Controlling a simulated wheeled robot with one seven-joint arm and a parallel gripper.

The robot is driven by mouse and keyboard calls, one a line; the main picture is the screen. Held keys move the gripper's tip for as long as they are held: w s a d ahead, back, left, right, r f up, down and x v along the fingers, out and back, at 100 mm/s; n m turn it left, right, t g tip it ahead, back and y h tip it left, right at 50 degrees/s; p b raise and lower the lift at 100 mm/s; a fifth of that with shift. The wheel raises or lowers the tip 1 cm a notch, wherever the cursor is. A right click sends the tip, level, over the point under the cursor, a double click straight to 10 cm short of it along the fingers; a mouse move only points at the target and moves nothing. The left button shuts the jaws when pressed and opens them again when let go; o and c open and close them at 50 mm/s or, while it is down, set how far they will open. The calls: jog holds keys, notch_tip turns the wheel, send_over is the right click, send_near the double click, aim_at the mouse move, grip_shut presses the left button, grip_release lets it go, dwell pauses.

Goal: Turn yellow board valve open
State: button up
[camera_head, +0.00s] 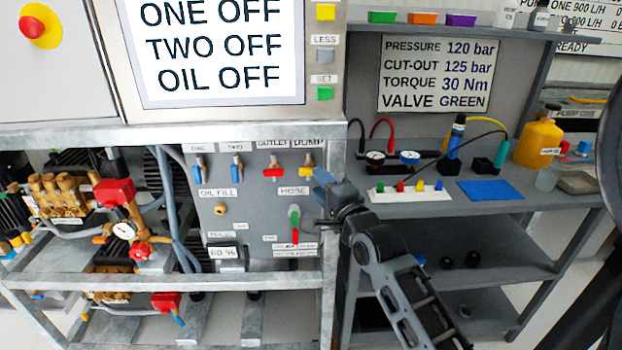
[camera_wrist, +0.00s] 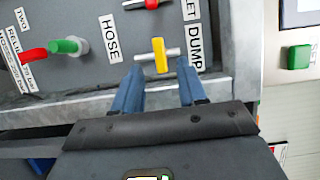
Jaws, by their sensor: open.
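The yellow board valve (camera_head: 306,171) is on the grey board, under the DUMP label at the top right. In the wrist view its yellow handle (camera_wrist: 160,56) lies across its silver pipe. My gripper (camera_wrist: 160,68) is open, with its blue fingers pointing at the board. In the wrist view one finger appears on each side of the handle's near end, with gaps on both sides; I cannot tell how far they are from the board. In the head view my gripper (camera_head: 319,181) is just right of and below the valve, in front of the frame post.
A red-handled valve (camera_head: 273,171) is close left of the yellow one. Two blue-handled valves (camera_head: 237,167) are farther left. A green knob (camera_head: 294,214) and red lever (camera_head: 295,236) are below. The metal post (camera_head: 330,255) borders the board; a bench (camera_head: 540,190) stands right.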

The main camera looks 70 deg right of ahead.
aim_at(309, 172)
jog(key=x, duration=0.4)
jog(key=shift+w+d, duration=0.1)
jog(key=shift+d, duration=0.05)
grip_shut()
dwell(0.4)
